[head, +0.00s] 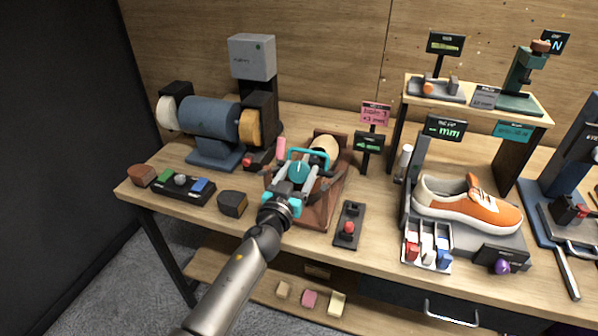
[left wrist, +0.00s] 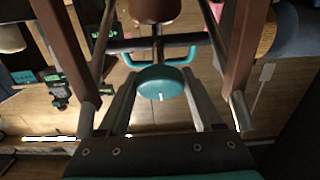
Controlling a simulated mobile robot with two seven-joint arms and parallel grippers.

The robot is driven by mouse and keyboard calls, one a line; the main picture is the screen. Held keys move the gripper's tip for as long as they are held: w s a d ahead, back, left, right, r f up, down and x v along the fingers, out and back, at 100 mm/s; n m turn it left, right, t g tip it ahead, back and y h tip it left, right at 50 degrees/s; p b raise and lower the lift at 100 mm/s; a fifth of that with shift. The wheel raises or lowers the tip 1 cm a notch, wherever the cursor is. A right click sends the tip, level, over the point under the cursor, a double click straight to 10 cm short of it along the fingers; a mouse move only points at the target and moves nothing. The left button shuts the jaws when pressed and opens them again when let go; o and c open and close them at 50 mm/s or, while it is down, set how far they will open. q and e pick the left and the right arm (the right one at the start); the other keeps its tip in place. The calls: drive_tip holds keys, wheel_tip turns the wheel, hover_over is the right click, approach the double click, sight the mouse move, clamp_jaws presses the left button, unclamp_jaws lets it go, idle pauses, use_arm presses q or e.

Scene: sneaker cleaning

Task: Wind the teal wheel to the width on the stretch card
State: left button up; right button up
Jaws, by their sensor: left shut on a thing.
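The teal wheel (head: 298,170) sits on the shoe-stretcher stand (head: 322,205) at the middle of the bench. In the left wrist view the wheel (left wrist: 160,83) has a short white mark on its face and lies between my fingers. My left gripper (head: 296,178) is shut on the wheel, coming from the front. A teal handle (head: 308,153) arches just behind it. A pink card (head: 376,113) stands behind and to the right, its writing too small to read surely. A small dark readout with green characters (head: 369,143) is below it. My right gripper is not in view.
A blue bench grinder (head: 210,120) stands at the left. A dark plate with a red button (head: 348,226) lies right of the stand. An orange sneaker (head: 468,205) rests on a grey station further right. A raised shelf (head: 478,98) stands behind it.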

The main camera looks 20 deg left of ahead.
use_arm(q)
drive_tip(key=c, duration=0.3)
drive_tip(key=shift+m+h, duration=0.3)
drive_tip(key=shift+m, duration=0.2)
drive_tip(key=m+h+p, duration=0.1)
drive_tip(key=m, duration=0.2)
drive_tip(key=shift+a+r+h, duration=0.1)
drive_tip(key=shift+h, duration=0.3)
drive_tip(key=shift+m+g+h+p, duration=0.7)
drive_tip(key=shift+m+h+p, duration=0.4)
drive_tip(key=shift+m, duration=1)
drive_tip(key=o, duration=1.3)
